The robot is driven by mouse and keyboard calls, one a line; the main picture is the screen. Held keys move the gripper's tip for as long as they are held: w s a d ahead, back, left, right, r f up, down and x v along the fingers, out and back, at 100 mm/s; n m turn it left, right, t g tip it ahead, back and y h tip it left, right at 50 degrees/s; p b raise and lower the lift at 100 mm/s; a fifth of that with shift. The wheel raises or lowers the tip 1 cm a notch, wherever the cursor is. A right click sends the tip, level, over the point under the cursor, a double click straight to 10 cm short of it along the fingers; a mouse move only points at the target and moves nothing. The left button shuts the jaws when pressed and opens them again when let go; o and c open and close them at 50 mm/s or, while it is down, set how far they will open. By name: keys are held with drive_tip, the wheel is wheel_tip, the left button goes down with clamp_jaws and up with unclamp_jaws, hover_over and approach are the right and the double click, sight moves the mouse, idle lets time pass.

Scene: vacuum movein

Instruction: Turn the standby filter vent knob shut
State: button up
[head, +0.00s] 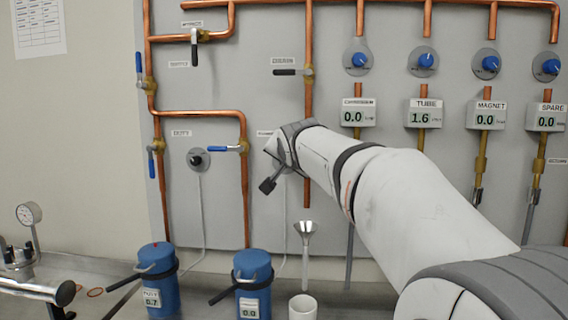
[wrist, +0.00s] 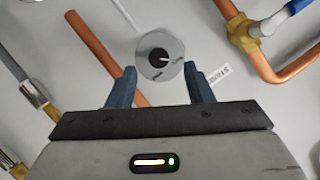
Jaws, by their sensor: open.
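The standby vent knob (wrist: 159,58) is a small black knob on a round grey plate in the wrist view. Its white pointer points right, toward one of two small words on the plate that I cannot read surely. A partly hidden label (wrist: 219,74) beside it begins "STAN". My gripper (wrist: 161,86) is open, with its blue fingertips apart below the plate on either side, not closed on the knob. In the head view my arm's end hides this knob, at the panel's middle.
A similar duty knob (head: 198,160) sits to the left.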

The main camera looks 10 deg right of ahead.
drive_tip(key=v, duration=0.4)
drive_tip(key=shift+s+f, duration=0.1)
drive_tip(key=s+f+n+g+p, duration=0.4)
drive_tip(key=s+f, duration=0.7)
drive_tip(key=s, duration=0.4)
drive_tip(key=s+f+n+g+y+p, duration=0.1)
drive_tip(key=s+f+n+g+p, duration=0.3)
drive_tip(key=s, duration=1.1)
wheel_tip(320, 180, down, 8)
drive_tip(key=a+g+p, duration=0.1)
drive_tip(key=g+p, duration=0.2)
drive_tip(key=p, duration=0.2)
drive_tip(key=shift+s+r+g, duration=0.15)
drive_tip(key=shift+s+g, duration=0.1)
drive_tip(key=shift+g, duration=0.05)
drive_tip(key=shift+c, duration=1.4)
